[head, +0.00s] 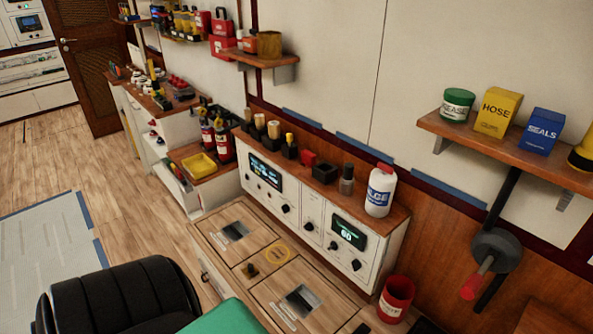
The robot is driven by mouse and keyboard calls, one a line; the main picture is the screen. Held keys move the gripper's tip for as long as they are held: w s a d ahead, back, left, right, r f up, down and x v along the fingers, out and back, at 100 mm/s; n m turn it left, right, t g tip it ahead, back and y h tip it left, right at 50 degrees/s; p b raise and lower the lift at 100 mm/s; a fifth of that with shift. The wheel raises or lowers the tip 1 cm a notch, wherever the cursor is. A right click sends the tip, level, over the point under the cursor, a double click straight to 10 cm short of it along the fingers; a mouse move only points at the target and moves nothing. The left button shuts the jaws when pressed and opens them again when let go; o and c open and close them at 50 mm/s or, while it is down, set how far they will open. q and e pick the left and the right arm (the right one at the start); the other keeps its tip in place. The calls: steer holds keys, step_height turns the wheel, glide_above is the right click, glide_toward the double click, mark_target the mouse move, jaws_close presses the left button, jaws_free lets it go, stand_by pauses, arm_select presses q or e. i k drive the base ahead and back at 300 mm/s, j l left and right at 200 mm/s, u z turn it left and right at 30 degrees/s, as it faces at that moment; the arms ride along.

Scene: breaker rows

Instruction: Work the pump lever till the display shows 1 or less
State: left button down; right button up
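A small dark display (348,233) with bright digits that look like 60 is set in the right part of the white panel (312,217) under the wooden shelf. The pump lever (476,285) seems to be the red-gripped handle on a grey round hub (497,249), fixed to a dark bar on the wood-panelled wall at the right. The red grip points down and to the left. Neither of my grippers shows in the head view, and nothing is seen touching the lever.
A second display (265,172) is on the panel's left part. A red bucket (396,298) stands left of the lever. A white bottle (380,190) stands on the panel top. A wall shelf (480,147) holds containers above the lever. A black ribbed object (118,300) fills the lower left.

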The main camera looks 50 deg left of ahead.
mark_target(469, 289)
steer(key=k+j+u, duration=0.2)
steer(key=j+u, duration=0.3)
steer(key=j, duration=0.3)
steer(key=j+u, duration=0.5)
steer(key=j, duration=0.3)
